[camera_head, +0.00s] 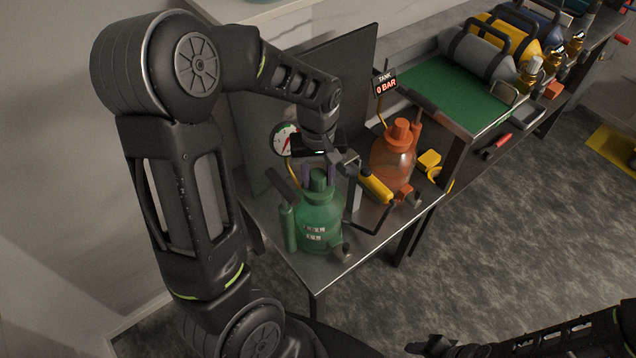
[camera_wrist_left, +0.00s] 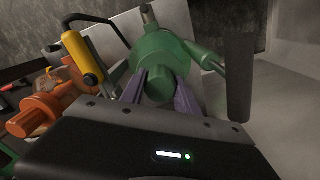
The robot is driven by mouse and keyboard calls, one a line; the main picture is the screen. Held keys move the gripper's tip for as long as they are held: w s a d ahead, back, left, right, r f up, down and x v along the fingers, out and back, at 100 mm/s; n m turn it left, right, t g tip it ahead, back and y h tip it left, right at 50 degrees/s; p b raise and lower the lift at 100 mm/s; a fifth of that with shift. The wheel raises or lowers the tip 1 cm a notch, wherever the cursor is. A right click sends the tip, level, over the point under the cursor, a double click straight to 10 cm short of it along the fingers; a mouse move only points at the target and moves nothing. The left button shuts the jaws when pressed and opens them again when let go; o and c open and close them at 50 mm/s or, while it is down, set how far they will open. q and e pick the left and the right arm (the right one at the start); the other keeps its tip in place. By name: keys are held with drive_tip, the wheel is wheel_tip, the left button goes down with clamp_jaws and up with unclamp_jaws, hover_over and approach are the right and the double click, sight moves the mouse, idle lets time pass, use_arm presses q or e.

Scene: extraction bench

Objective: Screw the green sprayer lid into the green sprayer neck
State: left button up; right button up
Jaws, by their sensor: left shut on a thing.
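The green sprayer (camera_head: 318,217) stands upright on the metal bench; its body also shows in the left wrist view (camera_wrist_left: 168,48). The green sprayer lid (camera_head: 319,182) is at the top of the sprayer, over the neck. In the left wrist view the round end of the lid (camera_wrist_left: 156,86) sits between two purple fingers. My left gripper (camera_head: 318,172) is shut on the lid from above. The neck is hidden, so I cannot tell how deep the lid sits. Dark parts of my right arm show at the bottom right, with the gripper end (camera_head: 432,346) dark and unclear.
An orange sprayer (camera_head: 394,165) stands close to the right. A pressure gauge (camera_head: 285,139) and a dark panel are behind. A "0 BAR" display (camera_head: 386,85) stands at the back. The bench's front edge is near.

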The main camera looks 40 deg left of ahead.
use_arm(q)
clamp_jaws()
drive_tip(key=m, duration=0.5)
drive_tip(key=m+p, duration=0.1)
drive_tip(key=m, duration=0.4)
drive_tip(key=shift+m, duration=0.4)
drive_tip(key=o, duration=0.6)
unclamp_jaws()
drive_tip(key=shift+m, duration=0.6)
drive_tip(key=o, duration=0.4)
drive_tip(key=shift+o, duration=0.2)
drive_tip(key=shift+n, duration=0.3)
